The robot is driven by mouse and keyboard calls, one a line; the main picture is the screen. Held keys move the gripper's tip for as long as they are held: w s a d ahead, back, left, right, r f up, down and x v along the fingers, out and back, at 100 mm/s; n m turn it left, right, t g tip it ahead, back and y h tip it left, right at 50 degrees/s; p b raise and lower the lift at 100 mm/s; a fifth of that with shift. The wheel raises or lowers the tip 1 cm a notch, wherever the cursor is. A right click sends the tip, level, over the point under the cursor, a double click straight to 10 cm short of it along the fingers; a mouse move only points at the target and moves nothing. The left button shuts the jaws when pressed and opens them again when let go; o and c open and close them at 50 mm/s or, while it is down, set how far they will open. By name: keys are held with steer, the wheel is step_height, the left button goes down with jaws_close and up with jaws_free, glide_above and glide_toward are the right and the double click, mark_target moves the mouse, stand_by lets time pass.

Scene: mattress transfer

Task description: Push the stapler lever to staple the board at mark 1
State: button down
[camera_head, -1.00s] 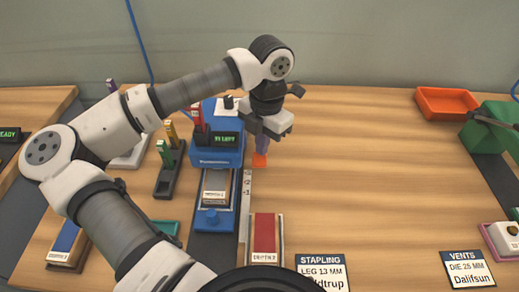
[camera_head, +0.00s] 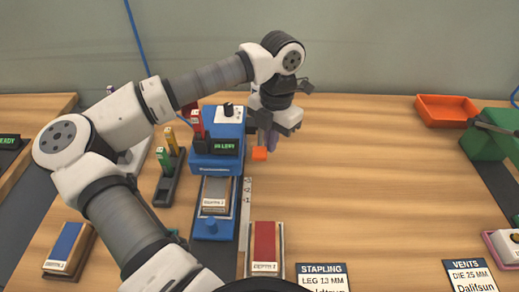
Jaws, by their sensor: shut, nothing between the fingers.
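The stapler (camera_head: 217,165) is a blue machine with a lit green display, left of centre on the table. Its orange lever end (camera_head: 260,153) sticks out at its right side. My gripper (camera_head: 272,140) is shut and empty, with its fingers pointing down just right of and behind the lever end. I cannot tell whether they touch it. A board (camera_head: 215,190) labelled with a depth tag lies on the blue slide in front of the stapler. A ruler strip (camera_head: 246,215) with marks 3, 2 and 1 runs along the slide's right side.
A red-topped block (camera_head: 265,241) stands in front of the ruler, and a blue-topped block (camera_head: 66,248) at the left. A holder (camera_head: 168,184) with coloured sticks is left of the stapler. An orange bin (camera_head: 446,111) and a green machine (camera_head: 490,140) are at the right. The middle right is clear.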

step_height(320, 180, up, 14)
steer(key=w+b, duration=0.1)
steer(key=shift+d+f+b, duration=0.15)
steer(key=shift+d+b, duration=0.25)
steer(key=shift+d, duration=0.05)
steer(key=shift+f, duration=0.1)
